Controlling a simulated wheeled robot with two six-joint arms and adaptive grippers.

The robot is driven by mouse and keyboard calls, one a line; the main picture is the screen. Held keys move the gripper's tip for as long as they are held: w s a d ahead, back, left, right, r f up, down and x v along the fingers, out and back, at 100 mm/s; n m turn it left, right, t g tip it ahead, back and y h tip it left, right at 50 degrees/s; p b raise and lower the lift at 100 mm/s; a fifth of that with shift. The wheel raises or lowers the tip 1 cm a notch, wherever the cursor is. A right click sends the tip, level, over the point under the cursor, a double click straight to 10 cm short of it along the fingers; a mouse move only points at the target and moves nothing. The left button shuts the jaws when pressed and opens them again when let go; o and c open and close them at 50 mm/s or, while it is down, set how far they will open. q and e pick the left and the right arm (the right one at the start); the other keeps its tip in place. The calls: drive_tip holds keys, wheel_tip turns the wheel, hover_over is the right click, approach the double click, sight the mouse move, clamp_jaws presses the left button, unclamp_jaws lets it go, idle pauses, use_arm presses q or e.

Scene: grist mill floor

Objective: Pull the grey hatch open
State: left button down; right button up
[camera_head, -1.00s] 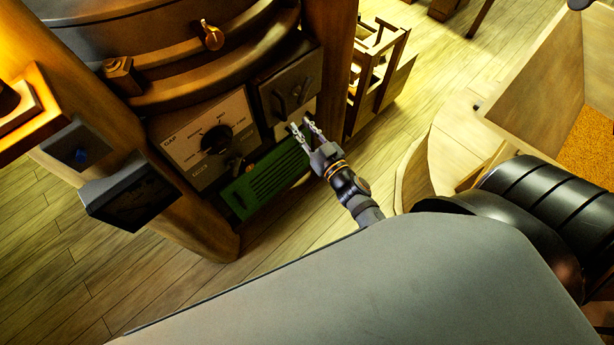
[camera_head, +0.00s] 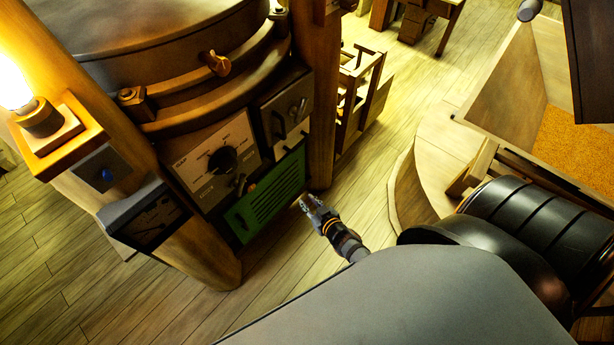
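The grey hatch (camera_head: 293,102) is a small square grey panel with a dark handle on the mill's front. It sits above the right part of a green slatted panel (camera_head: 270,197) and looks closed, flush with the front. My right gripper (camera_head: 306,200) is below and to the right of the hatch, beside the lower right end of the green panel. It is apart from the hatch handle. Its fingers are small and foreshortened, so I cannot tell how far apart they are. Nothing shows between them. My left gripper is not in view.
A pale panel with a black dial (camera_head: 222,160) is left of the hatch. A wooden post (camera_head: 323,110) stands close on its right, with a wooden rack (camera_head: 360,90) behind. A lit lamp (camera_head: 38,112) is at far left. Open plank floor lies right of the post.

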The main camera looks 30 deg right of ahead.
drive_tip(key=shift+s+f, duration=0.35)
drive_tip(key=shift+f, duration=0.15)
